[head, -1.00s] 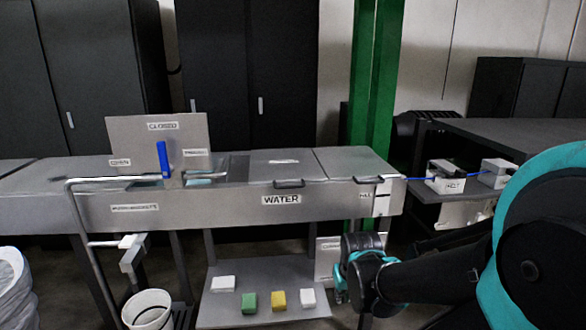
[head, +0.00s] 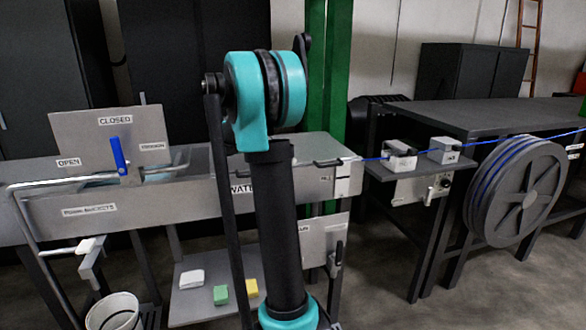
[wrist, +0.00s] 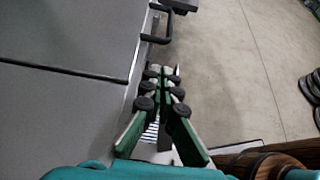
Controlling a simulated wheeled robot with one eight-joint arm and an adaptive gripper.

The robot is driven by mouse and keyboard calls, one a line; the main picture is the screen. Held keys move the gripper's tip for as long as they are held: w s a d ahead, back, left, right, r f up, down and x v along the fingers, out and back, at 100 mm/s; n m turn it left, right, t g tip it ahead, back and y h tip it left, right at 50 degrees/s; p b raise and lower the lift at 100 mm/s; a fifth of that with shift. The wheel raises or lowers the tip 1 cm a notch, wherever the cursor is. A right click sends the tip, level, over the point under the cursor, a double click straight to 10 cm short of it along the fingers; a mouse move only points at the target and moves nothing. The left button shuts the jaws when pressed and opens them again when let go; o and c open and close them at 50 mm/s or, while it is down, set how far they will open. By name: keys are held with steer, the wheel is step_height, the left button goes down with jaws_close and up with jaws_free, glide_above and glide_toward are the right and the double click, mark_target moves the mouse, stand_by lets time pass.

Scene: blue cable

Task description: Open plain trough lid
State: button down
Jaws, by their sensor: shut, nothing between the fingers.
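The plain lid (head: 316,146) is the unlabelled grey panel at the right end of the water trough (head: 150,207); it lies flat and closed, with a dark handle (head: 328,163) on its front edge. In the wrist view, my gripper (wrist: 165,72) has its green fingers together, empty, beside the trough's front edge. A dark bar handle (wrist: 157,38) is just beyond the fingertips, and the fingers look apart from it. Grey lid panels (wrist: 70,35) with a dark seam fill the left side. In the head view, my arm hides part of the trough, and my gripper is not visible.
A blue lever (head: 118,155) stands by the CLOSED sign board (head: 95,135). A blue cable (head: 510,141) runs right past small boxes (head: 400,155) to a large reel (head: 518,195). A white bucket (head: 113,312) stands at lower left. Open floor shows right of the trough.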

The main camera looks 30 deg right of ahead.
mark_target(311, 169)
steer(key=x, duration=0.9)
steer(key=shift+d+f, duration=0.2)
steer(key=shift+d, duration=0.15)
steer(key=shift+s, duration=0.1)
